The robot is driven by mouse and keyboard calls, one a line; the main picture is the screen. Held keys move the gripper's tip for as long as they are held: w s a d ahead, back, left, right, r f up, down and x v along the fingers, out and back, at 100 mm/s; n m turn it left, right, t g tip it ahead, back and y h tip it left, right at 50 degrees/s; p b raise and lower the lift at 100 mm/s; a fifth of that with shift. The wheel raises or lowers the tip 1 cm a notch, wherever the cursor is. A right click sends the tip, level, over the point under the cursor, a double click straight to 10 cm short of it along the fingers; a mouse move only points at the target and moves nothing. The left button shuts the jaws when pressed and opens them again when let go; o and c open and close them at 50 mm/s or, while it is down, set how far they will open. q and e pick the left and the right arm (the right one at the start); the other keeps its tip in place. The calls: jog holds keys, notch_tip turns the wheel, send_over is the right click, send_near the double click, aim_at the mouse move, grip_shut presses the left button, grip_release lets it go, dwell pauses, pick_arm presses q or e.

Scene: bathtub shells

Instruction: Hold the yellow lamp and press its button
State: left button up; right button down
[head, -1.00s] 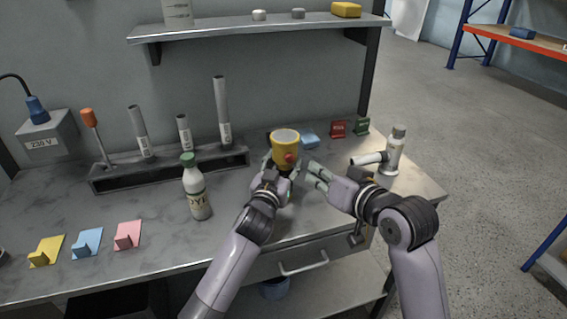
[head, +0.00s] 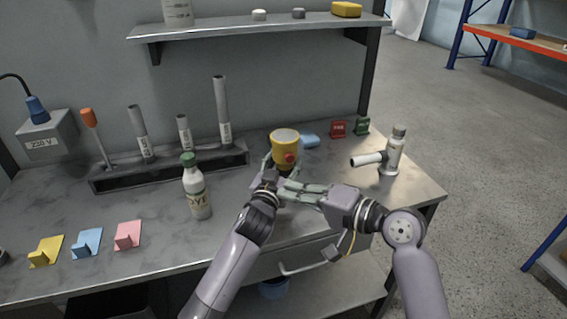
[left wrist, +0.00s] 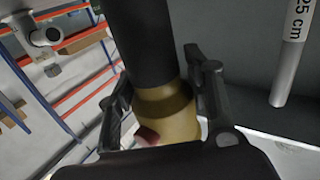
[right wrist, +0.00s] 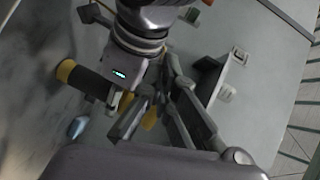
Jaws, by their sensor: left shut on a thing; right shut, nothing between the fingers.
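The yellow lamp (head: 284,144) is held above the table with its round pale face up. A red button (head: 290,158) shows on its side. My left gripper (head: 280,168) is shut on the lamp; in the left wrist view its fingers flank the yellow body (left wrist: 170,112), and part of the red button (left wrist: 146,136) shows low down. My right gripper (head: 282,188) is shut and empty, its fingertips just below the lamp, in front of my left gripper's base. In the head view they overlap, and I cannot tell whether they touch. The fingertips are apart from the button.
A white bottle with a green cap (head: 196,188) stands to the left. A white device with a side tube (head: 390,155) stands to the right. A rack (head: 170,170) holds several tubes behind. Red (head: 338,129) and green (head: 361,126) blocks lie at the back edge.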

aim_at(289, 158)
jog(key=w+d+m+t+y, duration=0.1)
jog(key=w+m+y, duration=0.4)
jog(key=m, duration=0.9)
jog(key=shift+w+d, duration=0.2)
jog(key=shift+w, duration=1.6)
jog(key=shift+w+r, duration=0.1)
jog(key=shift+w, duration=0.05)
